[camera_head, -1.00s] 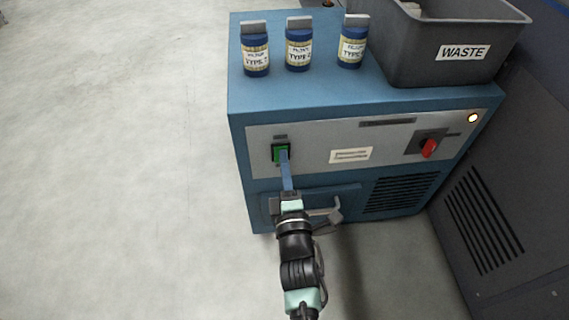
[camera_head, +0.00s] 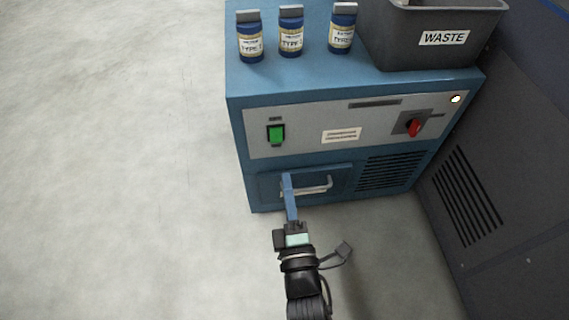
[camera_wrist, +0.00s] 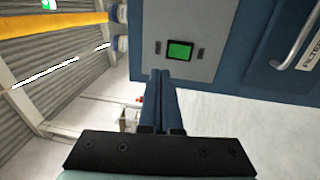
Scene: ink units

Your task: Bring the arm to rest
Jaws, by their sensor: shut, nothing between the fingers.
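My gripper (camera_head: 287,180) is shut and empty in the head view. Its blue fingers point up toward the blue cabinet, and in the picture their tips overlap the left part of the drawer with the silver handle (camera_head: 318,189). I cannot tell how far they are from it. In the wrist view the two fingers of my gripper (camera_wrist: 160,74) lie side by side, just below the green switch (camera_wrist: 180,51). The green switch (camera_head: 276,134) shows uncovered on the cabinet's grey panel in the head view.
The blue cabinet (camera_head: 300,87) carries several labelled bottles, one of them at the left (camera_head: 250,40), and a dark WASTE bin (camera_head: 400,45). A red knob (camera_head: 415,128) is on its panel. A dark vented unit (camera_head: 500,240) stands at right. The floor at left is clear.

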